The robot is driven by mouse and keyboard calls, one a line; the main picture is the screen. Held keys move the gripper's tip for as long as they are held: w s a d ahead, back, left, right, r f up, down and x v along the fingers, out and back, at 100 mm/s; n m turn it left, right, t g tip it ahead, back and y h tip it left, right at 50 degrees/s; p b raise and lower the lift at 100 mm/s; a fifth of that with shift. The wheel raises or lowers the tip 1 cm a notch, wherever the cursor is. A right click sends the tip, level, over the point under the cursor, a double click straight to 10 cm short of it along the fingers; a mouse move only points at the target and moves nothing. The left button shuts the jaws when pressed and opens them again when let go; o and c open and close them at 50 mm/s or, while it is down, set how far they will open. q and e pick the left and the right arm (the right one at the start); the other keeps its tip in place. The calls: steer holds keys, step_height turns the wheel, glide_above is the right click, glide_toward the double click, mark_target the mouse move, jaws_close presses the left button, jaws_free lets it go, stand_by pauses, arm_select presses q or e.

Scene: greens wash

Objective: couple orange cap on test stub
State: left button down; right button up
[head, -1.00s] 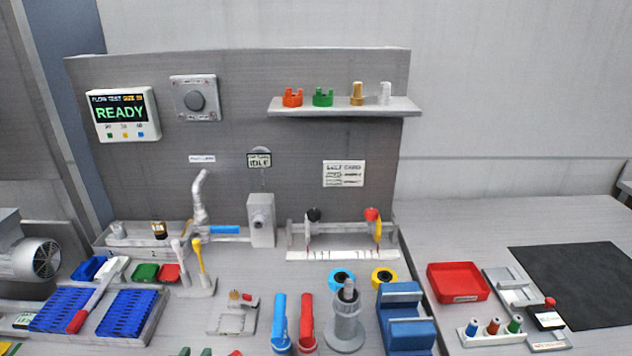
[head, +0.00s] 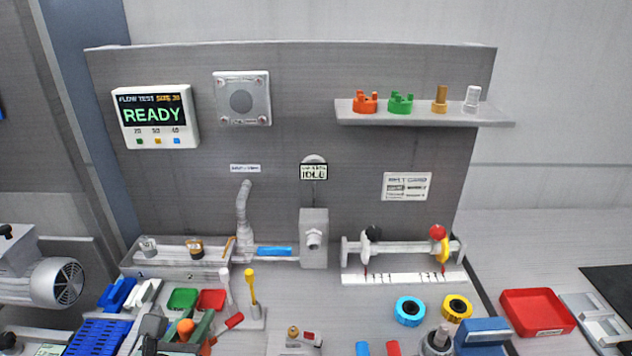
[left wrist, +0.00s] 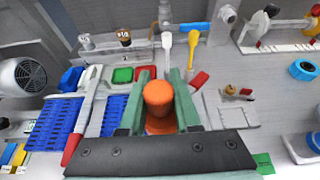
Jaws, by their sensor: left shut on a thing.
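An orange cap (head: 186,328) with a rounded top is held between the green fingers of my left gripper (head: 187,326), low in the head view. In the left wrist view the orange cap (left wrist: 158,96) sits upright between the two fingers, which are shut on it, with a wider orange part below. A grey block with a round stub (head: 314,238) stands against the back panel, right of the gripper and farther back, under a sign reading IDLE. I take this as the test stub; it is bare. My right gripper is not in view.
A screen (head: 157,116) reads READY. A shelf (head: 420,118) holds orange, green, brass and white parts. Yellow and white upright tools (head: 252,288) stand between the gripper and the block. A rail with black and red knobs (head: 405,255) is right of the block.

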arm_select(q)
steer(key=w+r, duration=0.2)
steer(key=r, duration=0.5)
steer(key=w+r, duration=0.2)
steer(key=r, duration=0.4)
steer(key=shift+w+a+r, duration=0.35)
steer(key=shift+a+r, duration=0.05)
steer(key=shift+f, duration=0.3)
